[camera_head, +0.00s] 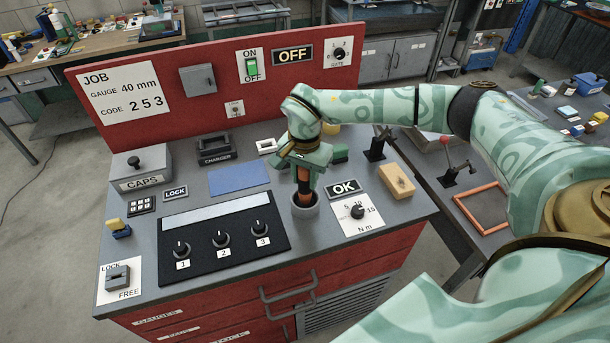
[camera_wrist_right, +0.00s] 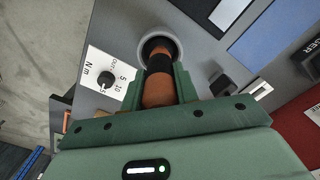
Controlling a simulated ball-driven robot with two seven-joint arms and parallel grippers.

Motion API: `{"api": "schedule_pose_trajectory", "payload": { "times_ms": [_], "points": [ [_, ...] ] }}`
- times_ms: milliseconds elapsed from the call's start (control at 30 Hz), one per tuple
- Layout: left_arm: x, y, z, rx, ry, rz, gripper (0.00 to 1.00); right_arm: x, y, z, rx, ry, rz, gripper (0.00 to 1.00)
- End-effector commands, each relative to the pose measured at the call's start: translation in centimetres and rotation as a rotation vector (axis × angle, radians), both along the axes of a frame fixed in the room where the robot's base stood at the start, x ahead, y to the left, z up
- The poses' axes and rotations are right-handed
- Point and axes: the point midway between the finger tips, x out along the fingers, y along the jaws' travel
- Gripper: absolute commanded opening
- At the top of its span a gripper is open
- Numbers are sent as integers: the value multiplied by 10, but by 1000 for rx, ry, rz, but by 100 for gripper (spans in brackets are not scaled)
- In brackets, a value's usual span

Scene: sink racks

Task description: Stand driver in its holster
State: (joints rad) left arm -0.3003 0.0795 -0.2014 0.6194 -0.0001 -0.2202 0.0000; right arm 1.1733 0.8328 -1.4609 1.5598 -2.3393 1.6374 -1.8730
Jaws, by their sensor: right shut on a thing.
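The driver (camera_head: 304,188) has an orange and black body and stands about upright. My right gripper (camera_head: 305,178) is shut on it from above. The driver's lower end is inside the mouth of the holster (camera_head: 296,212), a grey round cup on the bench top. In the right wrist view the driver (camera_wrist_right: 158,90) lies between the fingers of my right gripper (camera_wrist_right: 157,88). Its far end enters the holster's pale ring (camera_wrist_right: 176,46). How deep it sits is hidden. My left gripper is not in view.
A torque dial card (camera_head: 358,214), an OK plate (camera_head: 343,188) and a tan block (camera_head: 397,181) lie right of the holster. A black panel with knobs (camera_head: 222,238) lies left of it. A red back panel (camera_head: 215,110) stands behind.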

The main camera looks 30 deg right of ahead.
Motion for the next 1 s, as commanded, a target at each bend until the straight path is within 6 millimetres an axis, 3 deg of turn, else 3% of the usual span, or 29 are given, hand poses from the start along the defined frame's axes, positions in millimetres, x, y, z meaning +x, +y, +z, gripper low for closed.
{"api": "schedule_pose_trajectory", "payload": {
  "times_ms": [167, 200, 267, 533, 667, 1000],
  "points": [
    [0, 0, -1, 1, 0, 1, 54, 0, 0, -3, 1, -1, 0, 0],
    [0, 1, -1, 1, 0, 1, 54, 0, 0, -3, -1, 1, 0, 38],
    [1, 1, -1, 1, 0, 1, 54, 0, 0, -3, -1, 1, 0, 52],
    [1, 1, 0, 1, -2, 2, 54, 0, 0, -2, -1, 1, 0, 52],
    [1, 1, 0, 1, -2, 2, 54, 1, -1, 9, -1, -2, -1, 52],
    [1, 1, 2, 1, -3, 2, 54, 1, 0, 86, -1, -4, 0, 52]
  ]
}}
